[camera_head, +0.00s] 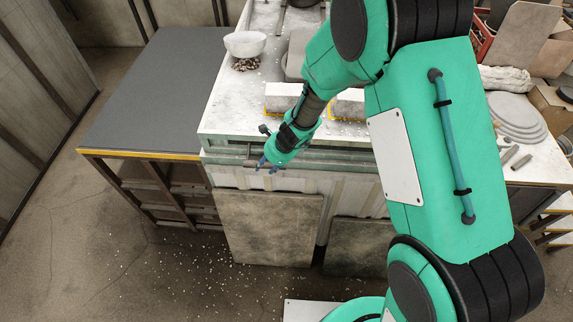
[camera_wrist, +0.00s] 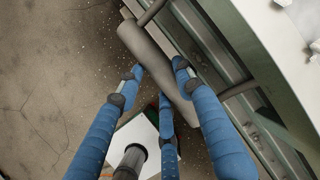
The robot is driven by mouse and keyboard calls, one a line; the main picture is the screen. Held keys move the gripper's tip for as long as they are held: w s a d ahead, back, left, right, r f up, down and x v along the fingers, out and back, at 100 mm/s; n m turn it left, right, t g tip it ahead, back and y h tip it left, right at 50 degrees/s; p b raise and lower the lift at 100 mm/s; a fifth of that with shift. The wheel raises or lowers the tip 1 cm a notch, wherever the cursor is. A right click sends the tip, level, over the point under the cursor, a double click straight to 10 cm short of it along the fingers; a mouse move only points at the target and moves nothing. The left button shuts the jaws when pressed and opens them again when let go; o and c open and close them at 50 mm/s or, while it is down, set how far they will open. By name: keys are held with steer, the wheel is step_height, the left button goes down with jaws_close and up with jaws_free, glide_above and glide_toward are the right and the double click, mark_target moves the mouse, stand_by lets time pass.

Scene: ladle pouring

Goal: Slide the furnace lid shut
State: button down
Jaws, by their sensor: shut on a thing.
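The furnace (camera_head: 225,110) is a long pale bench with green metal edges and a dusty white top. A grey bar handle (camera_wrist: 148,47) runs along its front edge on short stems, and it also shows in the head view (camera_head: 240,163). My gripper (camera_head: 266,166) is at this front edge, reaching down from above. In the wrist view my blue fingers (camera_wrist: 158,72) are shut on the handle, with fingers on both sides of it. The lid cannot be told clearly from the rest of the furnace, and my arm hides part of the top.
A white bowl (camera_head: 245,44) stands on the furnace top at the left, near pale blocks (camera_head: 282,97). A dark-topped table (camera_head: 150,90) adjoins on the left. Stone slabs (camera_head: 270,228) lean below the front. Stacked round plates (camera_head: 517,115) lie at the right.

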mark_target(254, 165)
steer(key=shift+a, duration=2.25)
steer(key=c, duration=1.5)
jaws_free()
steer(key=shift+c, duration=0.2)
steer(key=o, duration=0.4)
steer(key=shift+a, duration=0.2)
steer(key=shift+d, duration=0.15)
steer(key=shift+r, duration=0.1)
steer(key=v, duration=1.2)
